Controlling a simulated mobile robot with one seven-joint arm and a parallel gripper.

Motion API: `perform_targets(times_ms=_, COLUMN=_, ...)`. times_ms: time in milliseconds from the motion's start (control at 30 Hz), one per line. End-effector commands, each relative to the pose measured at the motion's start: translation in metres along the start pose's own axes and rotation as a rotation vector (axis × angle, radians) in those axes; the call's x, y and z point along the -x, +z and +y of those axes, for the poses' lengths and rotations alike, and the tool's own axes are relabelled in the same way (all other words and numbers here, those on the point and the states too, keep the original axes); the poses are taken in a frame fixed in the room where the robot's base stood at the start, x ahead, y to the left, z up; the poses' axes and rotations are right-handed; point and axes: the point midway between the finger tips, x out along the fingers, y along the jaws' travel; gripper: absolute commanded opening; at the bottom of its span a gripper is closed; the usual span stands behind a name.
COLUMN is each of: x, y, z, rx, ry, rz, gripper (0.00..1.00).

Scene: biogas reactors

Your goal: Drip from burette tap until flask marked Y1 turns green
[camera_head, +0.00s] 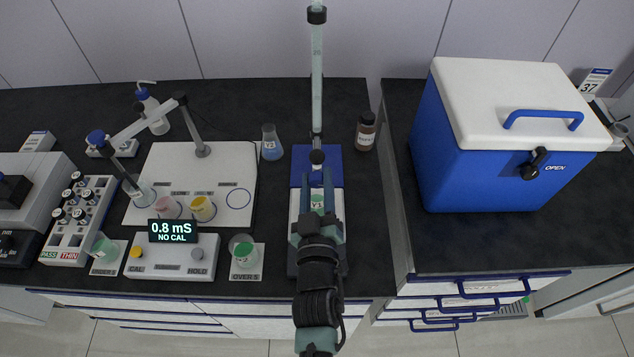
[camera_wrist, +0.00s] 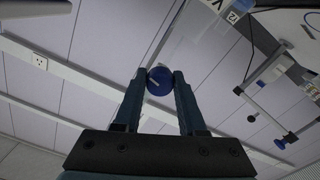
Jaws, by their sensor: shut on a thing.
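The burette (camera_head: 317,70) stands upright above a blue base (camera_head: 335,160) on the bench. Its tap shows in the wrist view as a blue round knob (camera_wrist: 159,81) between the fingertips. My gripper (camera_head: 317,174) is shut on this knob, and it also shows in the wrist view (camera_wrist: 160,78). A flask (camera_head: 317,203) with pale green contents and a label sits below my gripper, on the white plate. Its label seems to begin with Y, but the number is too small to be sure. My fingers and wrist partly hide the flask and plate.
A flask with blue liquid (camera_head: 271,145) stands left of the base, and a brown bottle (camera_head: 366,131) to the right. A meter (camera_head: 172,250) reads 0.8 mS, NO CAL. A green beaker (camera_head: 245,254) stands at front left. A blue cooler (camera_head: 500,140) fills the right bench.

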Motion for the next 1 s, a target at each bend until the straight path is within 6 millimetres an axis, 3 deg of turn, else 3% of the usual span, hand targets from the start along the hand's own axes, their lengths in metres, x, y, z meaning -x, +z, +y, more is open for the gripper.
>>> perform_targets(times_ms=133, x=0.0, y=0.001, z=0.0, rx=-0.002, ry=0.0, rz=-0.002, gripper=0.0)
perform_targets(times_ms=167, x=0.0, y=0.001, z=0.0, rx=-0.002, ry=0.0, rz=-0.002, gripper=0.42)
perform_targets(times_ms=333, x=0.0, y=0.001, z=0.0, rx=-0.004, ry=0.0, rz=-0.002, gripper=0.7)
perform_targets(times_ms=733, x=0.006, y=0.0, z=-0.001, rx=-0.005, ry=-0.002, rz=-0.002, gripper=0.7)
perform_targets(times_ms=1000, x=0.048, y=0.002, z=-0.002, rx=-0.005, ry=-0.003, rz=-0.002, gripper=0.7)
